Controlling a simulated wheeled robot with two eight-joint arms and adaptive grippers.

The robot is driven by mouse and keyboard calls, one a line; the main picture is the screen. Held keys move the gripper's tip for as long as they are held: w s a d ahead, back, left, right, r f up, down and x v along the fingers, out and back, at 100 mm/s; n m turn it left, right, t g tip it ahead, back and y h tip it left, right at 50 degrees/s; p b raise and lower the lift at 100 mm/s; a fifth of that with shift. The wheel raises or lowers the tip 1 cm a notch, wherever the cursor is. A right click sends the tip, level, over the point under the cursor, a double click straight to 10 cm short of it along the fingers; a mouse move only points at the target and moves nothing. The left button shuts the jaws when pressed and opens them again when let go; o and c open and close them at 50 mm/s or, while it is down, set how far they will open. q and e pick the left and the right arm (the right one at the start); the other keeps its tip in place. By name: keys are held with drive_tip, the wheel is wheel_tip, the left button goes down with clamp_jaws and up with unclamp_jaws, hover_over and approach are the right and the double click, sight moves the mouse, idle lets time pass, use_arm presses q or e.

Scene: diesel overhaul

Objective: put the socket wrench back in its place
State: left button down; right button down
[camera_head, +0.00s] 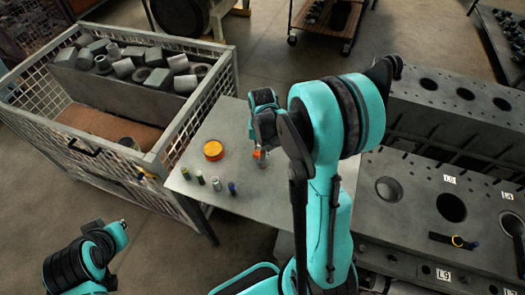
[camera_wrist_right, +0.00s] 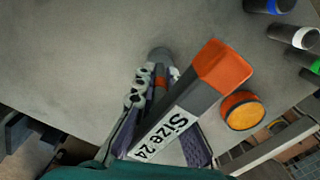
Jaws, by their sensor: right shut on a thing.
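The socket wrench (camera_wrist_right: 185,98) is a dark grey bar with an orange end and a white "Size 24" label. In the right wrist view it lies between the fingers of my right gripper (camera_wrist_right: 165,112). A grey round end with an orange band (camera_wrist_right: 160,72) shows beside the bar. In the head view my right gripper (camera_head: 261,128) is over the right part of the grey table; it is shut on the wrench, of which only a little orange shows below. I cannot tell whether the wrench touches the table. My left arm is at lower left; its gripper does not show.
On the grey table (camera_head: 228,125) stand an orange round tin (camera_head: 213,150) and several small colour-banded cylinders (camera_head: 216,183). A mesh crate (camera_head: 187,120) of metal parts is at left.

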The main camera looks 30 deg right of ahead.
drive_tip(key=shift+f+b, duration=0.75)
drive_tip(key=shift+f, duration=0.2)
drive_tip(key=c, duration=1)
unclamp_jaws()
drive_tip(key=shift+o, duration=0.2)
drive_tip(key=shift+r, duration=0.1)
wheel_tip(320, 180, up, 9)
drive_tip(key=p, duration=0.6)
